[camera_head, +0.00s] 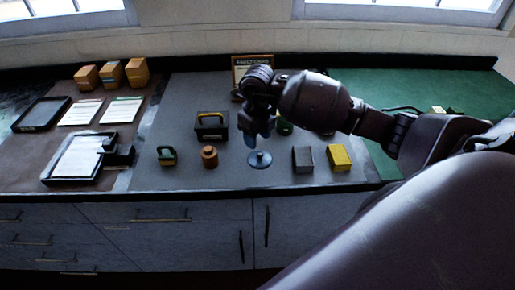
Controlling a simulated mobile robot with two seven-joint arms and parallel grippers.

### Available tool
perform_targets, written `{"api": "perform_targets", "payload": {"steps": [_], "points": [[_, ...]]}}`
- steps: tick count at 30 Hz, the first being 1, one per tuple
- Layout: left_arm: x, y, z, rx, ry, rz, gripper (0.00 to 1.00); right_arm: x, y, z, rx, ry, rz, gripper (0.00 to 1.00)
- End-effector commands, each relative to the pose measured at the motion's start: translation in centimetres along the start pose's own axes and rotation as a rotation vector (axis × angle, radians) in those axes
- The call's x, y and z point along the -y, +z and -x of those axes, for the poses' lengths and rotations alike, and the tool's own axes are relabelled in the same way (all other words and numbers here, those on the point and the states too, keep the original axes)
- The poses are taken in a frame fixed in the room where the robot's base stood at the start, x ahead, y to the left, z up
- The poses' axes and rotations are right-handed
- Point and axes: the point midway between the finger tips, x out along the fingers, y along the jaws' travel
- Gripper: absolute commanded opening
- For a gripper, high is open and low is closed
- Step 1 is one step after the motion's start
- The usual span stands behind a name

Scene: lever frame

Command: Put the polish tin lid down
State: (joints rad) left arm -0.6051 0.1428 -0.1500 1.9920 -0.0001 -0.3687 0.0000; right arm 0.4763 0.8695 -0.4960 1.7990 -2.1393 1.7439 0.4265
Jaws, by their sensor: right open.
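A small round dark blue-grey disc with a knob (260,161), which looks like the polish tin lid, lies flat on the grey mat near the front edge of the counter. My right gripper (254,136) points down just above and slightly behind it. The right gripper is open, and it seems apart from the disc. The fingertips are small and dark here, so the exact gap is hard to tell. The tin itself cannot be clearly made out. My left gripper is not in view.
On the grey mat (190,103) stand a black handled box (211,126), a green-black piece (166,156), a brown jar (209,157), a grey block (303,160) and a yellow block (339,158). A small sign (244,63) stands behind. Black trays lie left.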

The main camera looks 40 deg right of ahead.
Motion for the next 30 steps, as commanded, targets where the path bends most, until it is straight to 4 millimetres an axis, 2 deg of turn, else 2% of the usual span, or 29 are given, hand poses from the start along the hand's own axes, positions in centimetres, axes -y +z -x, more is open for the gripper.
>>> {"api": "perform_targets", "payload": {"steps": [3,10,30], "points": [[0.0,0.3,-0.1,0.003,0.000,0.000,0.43,0.1,0.1,2.1,0.003,-0.002,0.000,0.47],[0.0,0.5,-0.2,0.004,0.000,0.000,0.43,0.0,0.0,4.3,0.001,0.000,-0.001,0.47],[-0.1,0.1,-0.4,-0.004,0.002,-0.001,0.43,-0.2,0.0,4.6,0.004,0.010,0.002,0.47]]}}
